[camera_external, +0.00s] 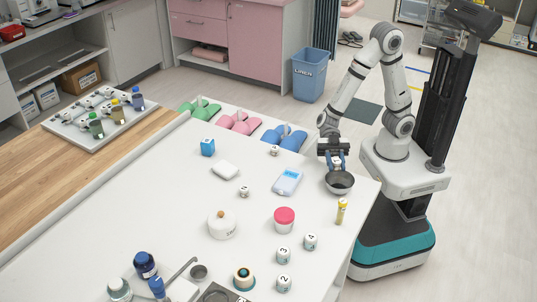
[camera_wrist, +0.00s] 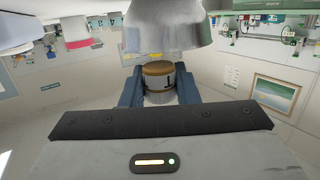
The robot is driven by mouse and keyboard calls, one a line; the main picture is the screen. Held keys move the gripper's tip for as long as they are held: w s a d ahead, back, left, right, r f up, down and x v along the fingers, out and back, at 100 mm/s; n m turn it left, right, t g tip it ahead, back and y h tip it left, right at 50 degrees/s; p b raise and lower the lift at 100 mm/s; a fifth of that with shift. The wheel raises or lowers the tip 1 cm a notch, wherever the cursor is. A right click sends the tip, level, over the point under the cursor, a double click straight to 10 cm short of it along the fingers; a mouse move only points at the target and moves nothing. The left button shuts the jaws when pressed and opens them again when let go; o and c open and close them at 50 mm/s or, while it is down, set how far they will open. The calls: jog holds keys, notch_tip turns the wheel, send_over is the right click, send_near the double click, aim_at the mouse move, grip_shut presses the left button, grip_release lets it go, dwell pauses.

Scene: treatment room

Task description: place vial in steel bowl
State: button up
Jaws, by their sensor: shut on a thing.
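My gripper (camera_external: 337,163) is shut on a small white vial (camera_external: 337,161). In the wrist view the vial (camera_wrist: 158,83) has a brown end and a dark "1" mark, and sits between the two blue fingers (camera_wrist: 159,92). The steel bowl (camera_external: 341,184) stands near the right edge of the white table. My gripper is just above the bowl's far side, with the vial over or close to the rim; the exact gap cannot be told. The bowl (camera_wrist: 175,25) also looms as a grey shape at the top of the wrist view, beyond the vial.
A yellow tube (camera_external: 341,211) stands in front of the bowl. A red-lidded jar (camera_external: 284,219), a blue-screened device (camera_external: 288,181) and several numbered white vials (camera_external: 311,241) are on the white table (camera_external: 160,225).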

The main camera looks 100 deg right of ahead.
jog(key=shift+f+b, duration=0.4)
jog(key=shift+f, duration=0.2)
jog(key=o, duration=1)
jog(key=shift+c, duration=0.2)
jog(key=shift+r, duration=0.1)
